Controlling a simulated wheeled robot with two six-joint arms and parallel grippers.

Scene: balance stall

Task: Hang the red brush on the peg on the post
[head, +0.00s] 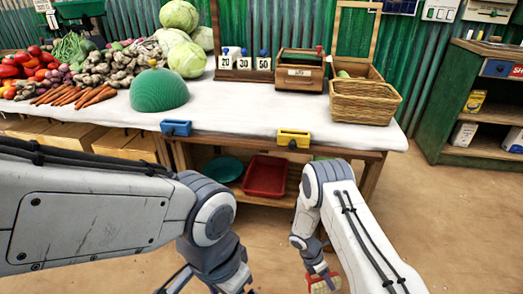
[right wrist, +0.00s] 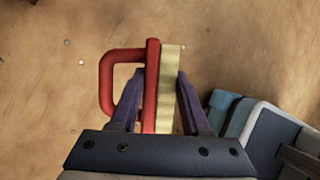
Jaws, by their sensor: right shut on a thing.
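My right gripper (head: 318,270) hangs low in front of the table at the bottom of the head view. In the right wrist view its two purple fingers (right wrist: 158,78) are shut on the red brush (right wrist: 152,60). The brush has a red looped handle at the left and pale bristles at the right. It also shows, partly cut off, at the bottom of the head view (head: 326,284). My left gripper (head: 205,286) is at the bottom edge, mostly cut off, so its jaws cannot be judged. I cannot clearly make out the peg on a post.
The white-topped table (head: 235,117) carries vegetables, a green dome (head: 158,90), a wooden box (head: 300,82) and a wicker basket (head: 364,103). Blue (head: 176,128) and yellow (head: 293,138) holders sit on its front edge. A red tray (head: 265,176) lies below. A green shelf (head: 460,110) stands right.

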